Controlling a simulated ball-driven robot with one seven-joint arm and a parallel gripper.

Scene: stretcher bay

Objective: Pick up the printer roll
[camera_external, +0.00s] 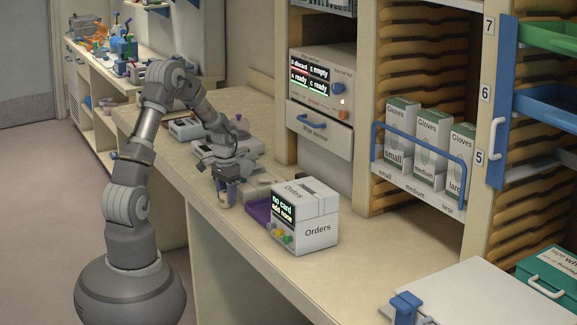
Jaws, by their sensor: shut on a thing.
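My gripper (228,180) points down near the front edge of the counter, left of the white Orders box. It is shut on a small grey-violet thing (226,196) that shows below the fingers. My gripper hides its upper part, and it is too small to tell for sure whether it is the printer roll. I cannot tell whether it touches the counter. No other thing is clearly a printer roll.
The Orders box (305,222) stands close to the right of my gripper, with a purple tray (259,210) between. White devices (214,148) sit behind my gripper. The counter (370,262) is clear right of the box. Glove boxes (432,140) stand behind a blue rail.

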